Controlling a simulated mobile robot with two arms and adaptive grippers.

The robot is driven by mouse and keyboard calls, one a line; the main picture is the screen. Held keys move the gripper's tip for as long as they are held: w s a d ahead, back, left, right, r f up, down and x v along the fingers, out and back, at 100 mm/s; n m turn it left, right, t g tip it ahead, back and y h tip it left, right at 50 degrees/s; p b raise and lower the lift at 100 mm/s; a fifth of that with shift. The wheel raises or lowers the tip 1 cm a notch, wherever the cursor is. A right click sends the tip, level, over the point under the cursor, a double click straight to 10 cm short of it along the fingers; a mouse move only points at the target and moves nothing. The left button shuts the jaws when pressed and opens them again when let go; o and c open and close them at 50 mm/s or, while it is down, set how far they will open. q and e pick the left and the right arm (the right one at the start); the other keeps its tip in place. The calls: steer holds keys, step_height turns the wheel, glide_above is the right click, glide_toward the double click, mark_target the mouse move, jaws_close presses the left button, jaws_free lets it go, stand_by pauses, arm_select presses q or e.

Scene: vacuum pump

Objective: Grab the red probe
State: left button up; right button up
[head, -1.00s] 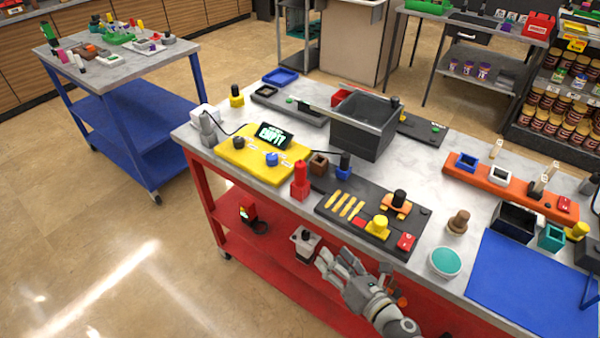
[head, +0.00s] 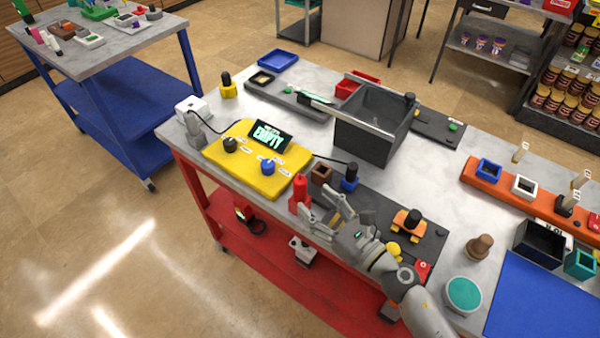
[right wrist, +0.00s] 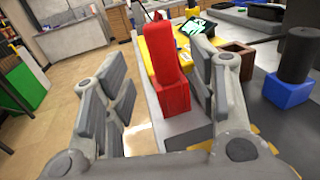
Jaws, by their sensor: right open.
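The red probe (head: 299,192) stands upright near the front edge of the table, beside the yellow panel. It also shows in the right wrist view (right wrist: 164,68), where it stands between my open fingers, its lower end on a red block-like base. My right gripper (head: 318,206) is open and empty, just to the right of the probe in the head view. In the right wrist view its fingers (right wrist: 165,95) lie to the left and right of the probe, with gaps visible. Whether they touch it I cannot tell. My left gripper is not in view.
The yellow panel (head: 238,167) with a display reading "EMPTY" (head: 270,136) is behind the probe. A brown open box (head: 321,175) and a blue-based black knob (head: 349,178) stand close by on the right. A dark grey bin (head: 372,130) is farther back.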

mark_target(305, 189)
steer(key=shift+w+a+r, duration=0.1)
steer(key=shift+w+a, duration=0.15)
steer(key=shift+w, duration=0.1)
steer(key=shift+w+a+r+p, duration=0.6)
steer(key=shift+w+a+p, duration=0.2)
steer(key=shift+a+p, duration=0.15)
steer(key=shift+w+a+f+p, duration=0.1)
steer(key=shift+w+a+p, duration=0.15)
steer(key=shift+w, duration=0.35)
steer(key=shift+w+a+f+p, duration=0.1)
steer(key=shift+w+a, duration=0.2)
steer(key=shift+w, duration=0.25)
steer(key=shift+w+a, duration=0.3)
steer(key=shift+a, duration=0.1)
steer(key=c, duration=0.6)
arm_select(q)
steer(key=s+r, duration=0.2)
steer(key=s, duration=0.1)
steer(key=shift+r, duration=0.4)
arm_select(e)
steer(key=c, duration=0.5)
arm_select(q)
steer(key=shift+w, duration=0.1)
arm_select(e)
steer(key=shift+r, duration=0.1)
